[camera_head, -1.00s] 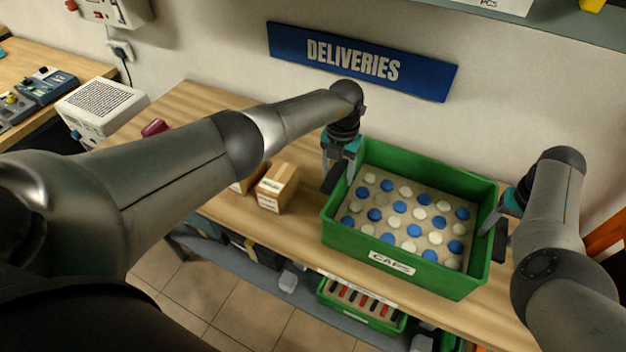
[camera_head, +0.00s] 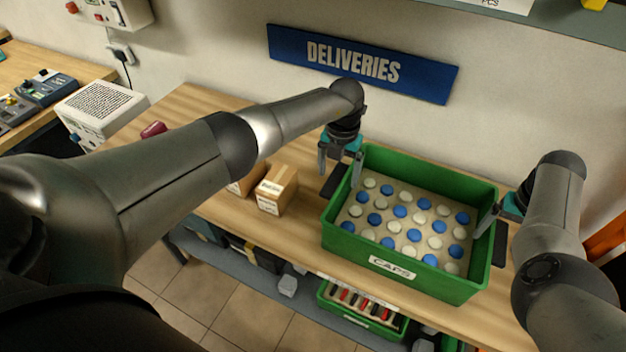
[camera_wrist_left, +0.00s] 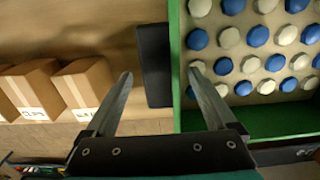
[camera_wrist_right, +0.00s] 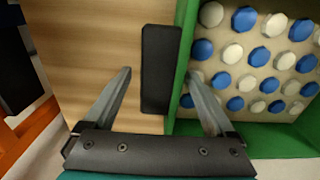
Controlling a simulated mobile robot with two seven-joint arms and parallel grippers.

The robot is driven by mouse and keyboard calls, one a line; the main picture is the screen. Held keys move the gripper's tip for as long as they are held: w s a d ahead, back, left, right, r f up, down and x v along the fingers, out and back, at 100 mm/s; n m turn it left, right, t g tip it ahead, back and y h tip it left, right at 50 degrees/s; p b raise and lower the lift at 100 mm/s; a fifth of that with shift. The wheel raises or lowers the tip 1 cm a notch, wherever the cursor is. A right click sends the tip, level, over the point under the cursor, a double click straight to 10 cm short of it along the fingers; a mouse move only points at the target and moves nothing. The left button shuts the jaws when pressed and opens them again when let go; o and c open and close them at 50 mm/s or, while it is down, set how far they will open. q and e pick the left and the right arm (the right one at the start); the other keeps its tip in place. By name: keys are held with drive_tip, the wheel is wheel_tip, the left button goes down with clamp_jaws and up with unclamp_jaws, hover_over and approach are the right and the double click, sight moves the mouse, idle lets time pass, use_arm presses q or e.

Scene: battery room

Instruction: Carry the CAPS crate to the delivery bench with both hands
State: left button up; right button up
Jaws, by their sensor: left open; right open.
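The green CAPS crate (camera_head: 350,243) rests on the wooden delivery bench (camera_head: 225,218) under the blue DELIVERIES sign (camera_head: 362,63). It holds rows of blue and white caps (camera_head: 408,222). My left gripper (camera_head: 340,172) is open at the crate's left wall, with one finger inside and one outside. In the left wrist view the open fingers (camera_wrist_left: 160,80) straddle the wall and a black handle (camera_wrist_left: 153,65). My right gripper (camera_head: 492,222) is open at the right wall. In the right wrist view its fingers (camera_wrist_right: 160,75) straddle that wall and its black handle (camera_wrist_right: 161,68).
Small cardboard boxes (camera_head: 276,188) stand on the bench left of the crate. A red object (camera_head: 153,130) lies further left. A shelf below holds another green crate (camera_head: 358,318). A grey shelf edge (camera_head: 560,22) is above, and the wall is close behind.

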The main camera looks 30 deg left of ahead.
drive_tip(key=shift+r, duration=0.15)
use_arm(q)
wheel_tip(320, 180, up, 11)
drive_tip(key=shift+f, duration=0.15)
use_arm(e)
wheel_tip(320, 180, up, 12)
idle(0.4)
use_arm(q)
drive_tip(key=shift+d, duration=0.1)
idle(0.3)
